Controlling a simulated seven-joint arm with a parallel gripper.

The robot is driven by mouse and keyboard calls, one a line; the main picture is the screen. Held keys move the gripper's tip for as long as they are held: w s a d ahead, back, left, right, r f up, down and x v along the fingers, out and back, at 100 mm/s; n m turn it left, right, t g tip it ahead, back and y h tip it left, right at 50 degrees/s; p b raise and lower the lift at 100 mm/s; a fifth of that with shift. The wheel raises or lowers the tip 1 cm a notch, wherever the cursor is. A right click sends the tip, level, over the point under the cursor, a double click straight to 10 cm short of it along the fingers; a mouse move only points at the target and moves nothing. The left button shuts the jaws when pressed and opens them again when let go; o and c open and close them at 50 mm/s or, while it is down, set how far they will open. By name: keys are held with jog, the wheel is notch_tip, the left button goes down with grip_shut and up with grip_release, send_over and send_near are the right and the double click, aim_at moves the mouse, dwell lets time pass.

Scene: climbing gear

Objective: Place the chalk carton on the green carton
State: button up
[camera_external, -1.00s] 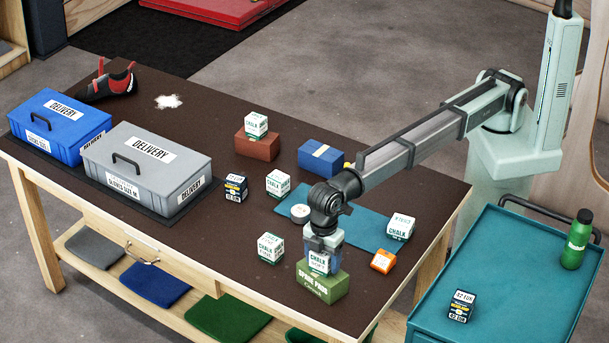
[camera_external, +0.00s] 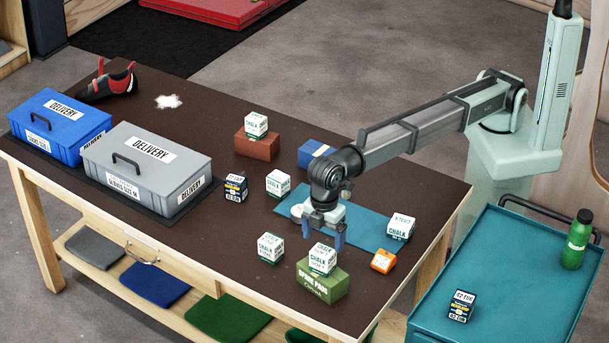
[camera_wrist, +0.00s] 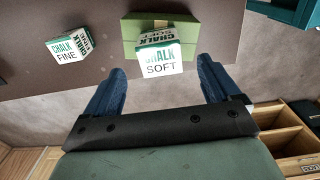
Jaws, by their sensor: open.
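A white and green chalk carton (camera_external: 322,259) rests on top of the green carton (camera_external: 320,284) near the table's front edge. In the wrist view the chalk carton (camera_wrist: 163,52) reads "CHALK SOFT" and sits on the green carton (camera_wrist: 130,28). My gripper (camera_external: 324,240) is above and behind the chalk carton, with its blue fingers apart. In the wrist view my gripper (camera_wrist: 160,85) is open and nothing is between its fingers.
Another chalk carton (camera_external: 271,248) stands left of the green carton. An orange box (camera_external: 383,261) and a chalk carton (camera_external: 400,228) are to the right. More chalk cartons stand behind, one on a brown box (camera_external: 257,146). Grey (camera_external: 146,168) and blue (camera_external: 60,125) delivery boxes are at left.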

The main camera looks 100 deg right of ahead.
aim_at(323, 249)
jog(key=shift+r, duration=2.15)
jog(key=shift+o, duration=0.4)
